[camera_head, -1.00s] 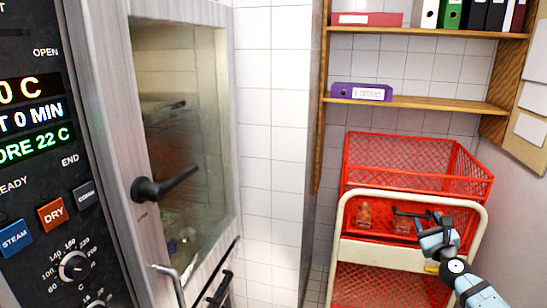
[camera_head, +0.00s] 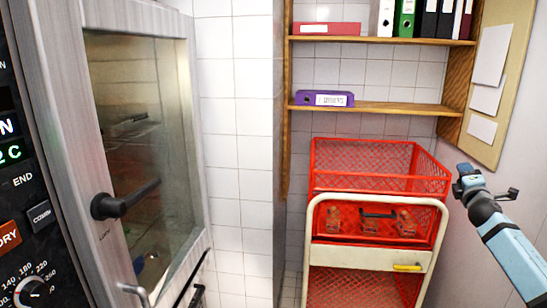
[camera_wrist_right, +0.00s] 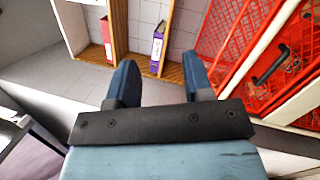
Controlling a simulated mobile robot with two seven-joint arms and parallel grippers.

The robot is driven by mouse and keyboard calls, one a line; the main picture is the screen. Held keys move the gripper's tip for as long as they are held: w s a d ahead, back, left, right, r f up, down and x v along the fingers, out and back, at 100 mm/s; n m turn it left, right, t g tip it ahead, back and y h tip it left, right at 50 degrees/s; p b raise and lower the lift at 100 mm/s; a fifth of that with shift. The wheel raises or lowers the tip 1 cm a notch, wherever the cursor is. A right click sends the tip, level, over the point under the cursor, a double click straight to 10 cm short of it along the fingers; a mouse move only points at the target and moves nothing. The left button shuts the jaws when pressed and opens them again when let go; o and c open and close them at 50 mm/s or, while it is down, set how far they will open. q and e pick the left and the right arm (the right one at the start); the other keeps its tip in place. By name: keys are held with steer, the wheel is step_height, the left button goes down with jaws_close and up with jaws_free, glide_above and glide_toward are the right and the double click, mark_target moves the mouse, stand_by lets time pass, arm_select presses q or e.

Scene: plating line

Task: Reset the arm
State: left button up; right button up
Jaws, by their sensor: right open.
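My right gripper (camera_head: 470,180) is at the right side of the head view, to the right of the red basket trolley and in front of the right wall. In the right wrist view its two dark blue fingers (camera_wrist_right: 158,64) stand wide apart with nothing between them. The right arm reaches in from the lower right corner. My left gripper is in neither view.
A trolley with red mesh baskets (camera_head: 380,185) and a cream frame (camera_head: 365,257) stands at centre right. Brown items (camera_head: 405,222) sit inside it. An oven with a glass door (camera_head: 145,150) is at the left. Shelves (camera_head: 385,106) hold binders, including a purple one (camera_head: 323,98).

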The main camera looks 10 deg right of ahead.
steer(key=s+a+f+m+g+y, duration=0.25)
steer(key=a+f+m, duration=0.45)
steer(key=f, duration=0.4)
steer(key=s+a+f+m+g+y, duration=0.1)
steer(key=s+a+f+m+y, duration=0.3)
steer(key=a+f, duration=0.55)
steer(key=s+a+f+g+y, duration=0.1)
steer(key=s+a+f, duration=0.4)
steer(key=f, duration=0.2)
steer(key=s+a+f+g, duration=0.1)
steer(key=s+a+f, duration=0.3)
steer(key=a+f, duration=0.15)
steer(key=s+a+f+m+y, duration=0.1)
steer(key=s+a+f, duration=0.2)
steer(key=s+a, duration=0.3)
steer(key=s+a+f+m+g+y, duration=0.1)
steer(key=s+a+f, duration=0.2)
steer(key=s, duration=1)
steer(key=s+a+f+m+g+y, duration=0.1)
steer(key=s+a+f, duration=0.2)
steer(key=s+a, duration=0.6)
steer(key=shift+s+a+f, duration=0.15)
steer(key=shift+s+a, duration=0.05)
